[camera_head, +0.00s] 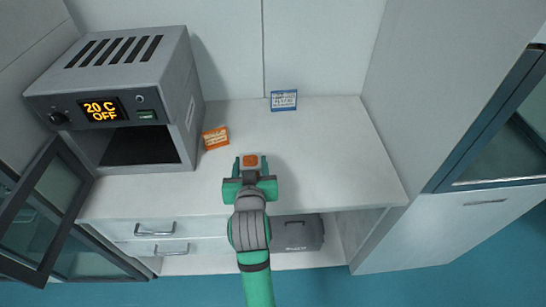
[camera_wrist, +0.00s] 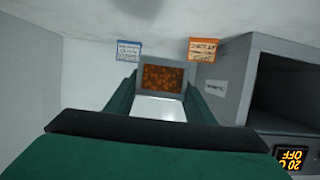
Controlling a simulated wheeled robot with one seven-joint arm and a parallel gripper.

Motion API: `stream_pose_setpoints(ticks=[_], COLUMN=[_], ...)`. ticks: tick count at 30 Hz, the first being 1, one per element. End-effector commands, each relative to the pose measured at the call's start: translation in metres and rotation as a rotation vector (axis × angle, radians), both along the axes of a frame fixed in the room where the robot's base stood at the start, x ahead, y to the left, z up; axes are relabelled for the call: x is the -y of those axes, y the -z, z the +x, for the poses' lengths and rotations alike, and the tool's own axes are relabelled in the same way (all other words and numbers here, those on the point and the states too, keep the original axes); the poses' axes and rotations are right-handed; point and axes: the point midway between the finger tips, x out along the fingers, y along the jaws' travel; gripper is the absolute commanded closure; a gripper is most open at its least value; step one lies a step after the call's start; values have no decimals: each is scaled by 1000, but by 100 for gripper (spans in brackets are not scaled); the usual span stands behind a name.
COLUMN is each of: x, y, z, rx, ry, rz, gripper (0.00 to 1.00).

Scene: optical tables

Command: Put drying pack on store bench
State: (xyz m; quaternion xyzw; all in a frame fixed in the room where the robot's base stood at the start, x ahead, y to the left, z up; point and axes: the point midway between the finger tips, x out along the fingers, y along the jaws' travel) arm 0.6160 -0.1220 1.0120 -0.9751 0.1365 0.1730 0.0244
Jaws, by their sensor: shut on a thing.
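The drying pack (camera_head: 250,160) shows as a small orange-brown block between the fingertips of my gripper (camera_head: 251,168). In the wrist view the pack (camera_wrist: 162,78) has a speckled orange-brown face in a grey frame with a white part below it. The fingers of my gripper (camera_wrist: 160,95) are shut on its two sides. The white bench (camera_head: 320,150) lies under and beyond my gripper. I cannot tell whether the pack touches the bench top.
A grey oven (camera_head: 180,80) reading 20 C OFF stands at left, its glass door (camera_head: 45,210) open. An orange sign (camera_head: 215,138) and a blue sign (camera_head: 284,100) stand on the bench. A grey case (camera_head: 297,233) sits below. The bench's right half is clear.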

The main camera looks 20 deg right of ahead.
Motion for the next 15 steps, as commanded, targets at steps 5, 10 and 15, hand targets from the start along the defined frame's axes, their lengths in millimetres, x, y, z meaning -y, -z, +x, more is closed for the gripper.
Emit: stream_pose_setpoints(ticks=[5,10,15], x=[38,56,64], y=[17,44,66], z=[24,44,59], rx=[-1,-3,-1], ry=[17,12,2], rz=[0,1,1], gripper=[77,77,77])
